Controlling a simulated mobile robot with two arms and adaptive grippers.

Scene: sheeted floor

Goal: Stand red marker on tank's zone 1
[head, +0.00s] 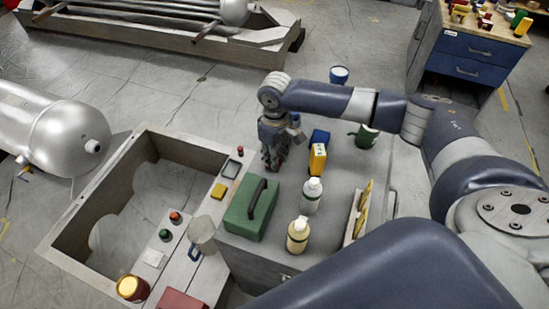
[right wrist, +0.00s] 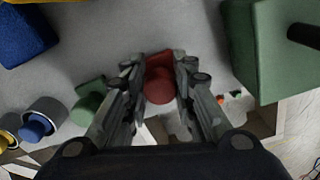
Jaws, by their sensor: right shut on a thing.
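My right gripper (head: 271,163) reaches down over the grey work surface, just beyond the green case. In the right wrist view (right wrist: 160,100) its fingers close around a red marker (right wrist: 159,86), seen nearly end-on. In the head view the marker is mostly hidden by the fingers. A silver tank (head: 75,132) lies on its side at the left, apart from the gripper. Another silver tank (head: 236,10) rests on a wooden cradle at the top. I cannot make out a zone 1 mark on either. My left gripper is not in view.
An open wooden frame (head: 66,247) lies between the left tank and the work surface.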

